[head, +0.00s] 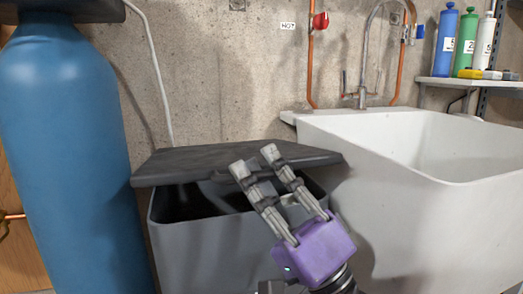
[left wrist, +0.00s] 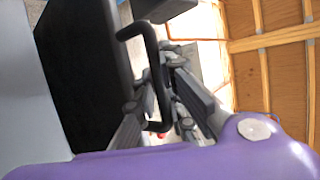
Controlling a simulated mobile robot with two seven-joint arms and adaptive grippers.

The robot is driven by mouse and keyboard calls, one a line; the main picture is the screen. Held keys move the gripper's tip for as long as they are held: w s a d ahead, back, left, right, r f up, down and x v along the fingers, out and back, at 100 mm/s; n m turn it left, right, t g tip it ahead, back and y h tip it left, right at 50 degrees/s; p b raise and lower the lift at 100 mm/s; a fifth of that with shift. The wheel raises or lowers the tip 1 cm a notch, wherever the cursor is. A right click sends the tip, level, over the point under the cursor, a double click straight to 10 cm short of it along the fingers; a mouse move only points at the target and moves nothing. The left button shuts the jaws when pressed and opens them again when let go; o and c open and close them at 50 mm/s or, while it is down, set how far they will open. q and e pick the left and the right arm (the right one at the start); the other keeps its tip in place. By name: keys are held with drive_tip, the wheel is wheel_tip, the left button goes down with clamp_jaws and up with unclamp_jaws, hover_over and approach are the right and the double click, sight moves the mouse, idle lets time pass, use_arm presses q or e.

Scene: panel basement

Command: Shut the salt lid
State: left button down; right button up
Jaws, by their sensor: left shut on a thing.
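The salt lid (head: 215,160) is a dark grey slab over the grey salt bin (head: 205,250). It stands partly open, with a dark gap between its front edge and the bin's rim. My left gripper (head: 255,160), purple with grey fingers, is at the lid's front edge. In the left wrist view the lid (left wrist: 85,75) is a black panel with a black bar handle (left wrist: 151,45). There the left gripper (left wrist: 168,75) is shut on this handle. My right gripper is not in view.
A tall blue tank (head: 65,150) stands close to the bin's left. A white sink (head: 400,190) with a tap stands close on its right. A concrete wall (head: 220,80) is behind. A shelf (head: 470,82) at the right holds several bottles.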

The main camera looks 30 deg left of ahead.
use_arm(q)
drive_tip(key=f+b, duration=0.1)
drive_tip(key=f, duration=0.1)
drive_tip(key=f+b, duration=0.1)
drive_tip(key=f, duration=0.2)
drive_tip(key=f+b, duration=0.1)
drive_tip(key=f, duration=0.2)
drive_tip(key=shift+s+d+f, duration=0.15)
drive_tip(key=shift+s+d, duration=0.15)
drive_tip(key=shift+s, duration=0.05)
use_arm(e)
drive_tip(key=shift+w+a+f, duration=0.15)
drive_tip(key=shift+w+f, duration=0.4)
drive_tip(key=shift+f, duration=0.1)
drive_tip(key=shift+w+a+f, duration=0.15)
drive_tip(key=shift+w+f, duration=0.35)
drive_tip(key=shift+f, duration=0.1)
use_arm(q)
drive_tip(key=c, duration=1.9)
unclamp_jaws()
drive_tip(key=shift+w, duration=0.1)
drive_tip(key=shift+o, duration=0.4)
